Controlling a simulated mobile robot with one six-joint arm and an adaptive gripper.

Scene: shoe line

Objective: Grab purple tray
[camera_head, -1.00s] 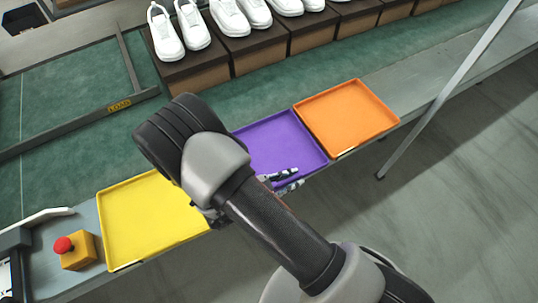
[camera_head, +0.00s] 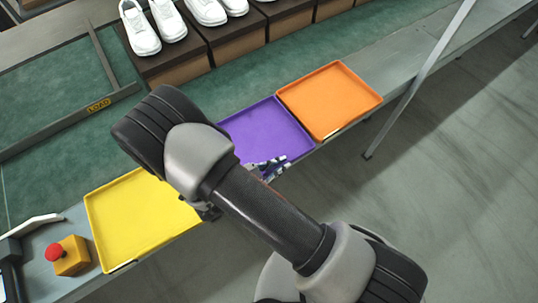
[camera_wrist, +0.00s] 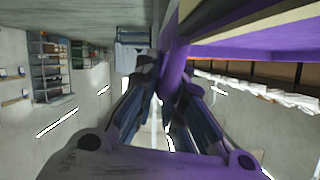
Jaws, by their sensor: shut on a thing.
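The purple tray (camera_head: 268,130) lies flat on the grey ledge between the yellow tray and the orange tray in the head view. My gripper (camera_head: 270,168) is at its front edge, partly hidden behind my arm. In the wrist view my gripper (camera_wrist: 166,85) is shut on the rim of the purple tray (camera_wrist: 240,32), with a finger on each side of it. The tray's left part is hidden by my arm in the head view.
The yellow tray (camera_head: 140,222) is to the left and the orange tray (camera_head: 330,100) close on the right. A red-topped button box (camera_head: 68,256) stands at far left. White shoes on boxes (camera_head: 170,22) line the back. A slanted metal post (camera_head: 420,80) is at right.

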